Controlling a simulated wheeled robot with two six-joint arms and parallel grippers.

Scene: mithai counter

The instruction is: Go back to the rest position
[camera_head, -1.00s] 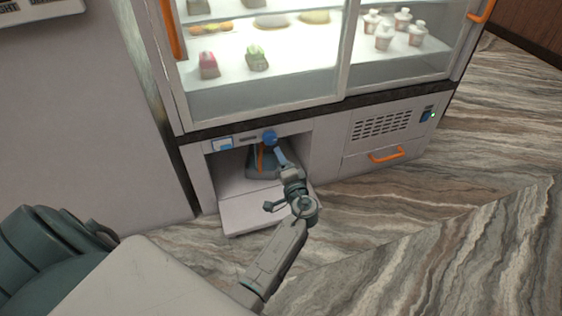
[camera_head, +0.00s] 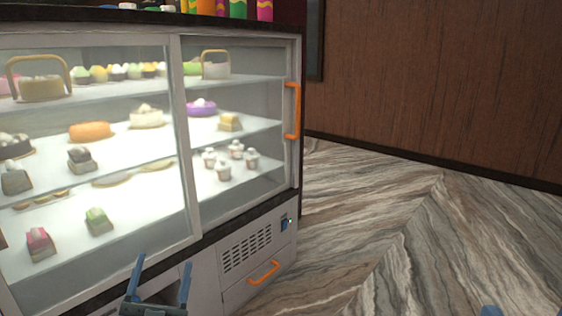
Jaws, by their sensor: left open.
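My left gripper (camera_head: 160,285) shows at the bottom of the head view, left of the middle. Its two blue-grey fingers point up and stand apart, with nothing between them. It is in front of the lower part of the glass display case (camera_head: 185,130). A small blue piece at the bottom right edge may be part of my right gripper; its jaws cannot be made out.
The case holds sweets and cakes on several shelves. An orange handle (camera_head: 292,110) is on its right side, and an orange drawer handle (camera_head: 263,272) is below the vent. The marble-patterned floor (camera_head: 390,230) to the right is clear, up to a brown wooden wall (camera_head: 430,80).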

